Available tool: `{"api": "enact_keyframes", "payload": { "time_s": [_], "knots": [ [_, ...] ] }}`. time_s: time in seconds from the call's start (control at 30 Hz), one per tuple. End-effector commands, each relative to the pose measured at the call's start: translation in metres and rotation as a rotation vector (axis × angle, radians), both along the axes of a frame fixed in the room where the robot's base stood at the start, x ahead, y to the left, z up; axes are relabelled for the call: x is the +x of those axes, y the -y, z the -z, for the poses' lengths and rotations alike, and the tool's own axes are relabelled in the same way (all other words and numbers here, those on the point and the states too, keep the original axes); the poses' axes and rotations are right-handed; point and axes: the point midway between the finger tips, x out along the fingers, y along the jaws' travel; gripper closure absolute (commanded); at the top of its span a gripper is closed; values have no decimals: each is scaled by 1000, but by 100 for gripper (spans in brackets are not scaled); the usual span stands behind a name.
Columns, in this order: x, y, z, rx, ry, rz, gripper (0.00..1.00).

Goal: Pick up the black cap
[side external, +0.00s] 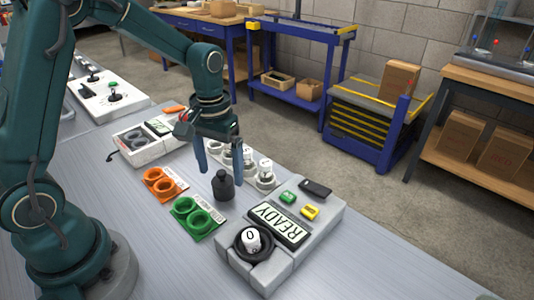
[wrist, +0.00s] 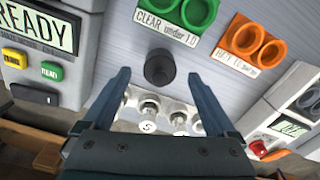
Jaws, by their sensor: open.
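The black cap (side external: 223,187) is a dark, rounded piece with a narrower knob on top. It stands upright on the grey table, by the green rings and the white tray. In the wrist view the cap (wrist: 159,67) shows between my two fingertips, with clear space on both sides. My gripper (side external: 221,177) points down over it with its blue fingers spread and empty. It also shows in the wrist view (wrist: 159,75). The fingertips are near the height of the knob; I cannot tell exactly how far down they reach beside it.
A white tray (side external: 266,183) with several white numbered pieces stands close behind the cap. Green rings (side external: 198,220) and orange rings (side external: 164,187) lie to the left. A grey READY device (side external: 283,229) with a white piece in its black dish stands at the front right.

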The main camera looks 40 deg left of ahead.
Motion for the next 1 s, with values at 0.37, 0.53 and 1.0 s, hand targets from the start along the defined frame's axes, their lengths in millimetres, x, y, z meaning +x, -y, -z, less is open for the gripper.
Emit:
{"api": "enact_keyframes", "payload": {
  "time_s": [0.37, 0.53, 1.0],
  "knots": [
    [-1, 0, 42, -1, -2, 0, 8],
    [0, 0, 45, 0, 1, 0, 8],
    [0, 0, 45, 0, 1, 0, 95]
  ]
}}
